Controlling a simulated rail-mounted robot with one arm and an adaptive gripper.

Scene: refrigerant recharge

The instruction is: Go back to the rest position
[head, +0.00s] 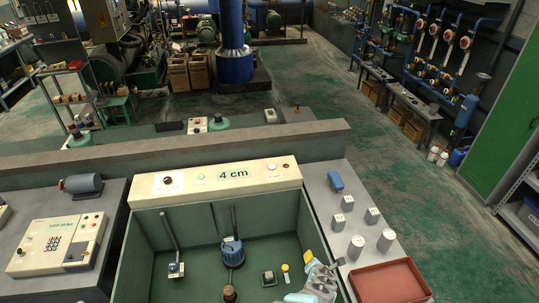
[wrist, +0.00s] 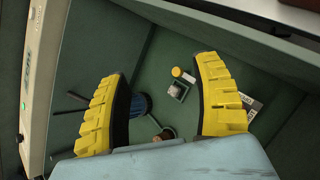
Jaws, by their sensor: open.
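My gripper (head: 320,262) is at the lower right of the head view, over the right part of the green-walled basin (head: 182,228). In the wrist view its two yellow ribbed fingers (wrist: 162,70) are spread wide with nothing between them. Beyond the fingers, apart from them, lie a small grey square part (wrist: 175,90) and a round yellow part (wrist: 177,71) on the basin floor. In the wrist view, a blue part (wrist: 139,106) is partly hidden by the left finger. No marker for the rest position can be seen.
The basin's rear panel (head: 150,194) reads "4 cm". Inside stand a blue unit (head: 232,250) and a brown plug (head: 230,293). Several grey blocks (head: 347,203), a blue block (head: 335,181) and a red tray (head: 390,280) sit to the right. A keypad device (head: 58,245) is on the left.

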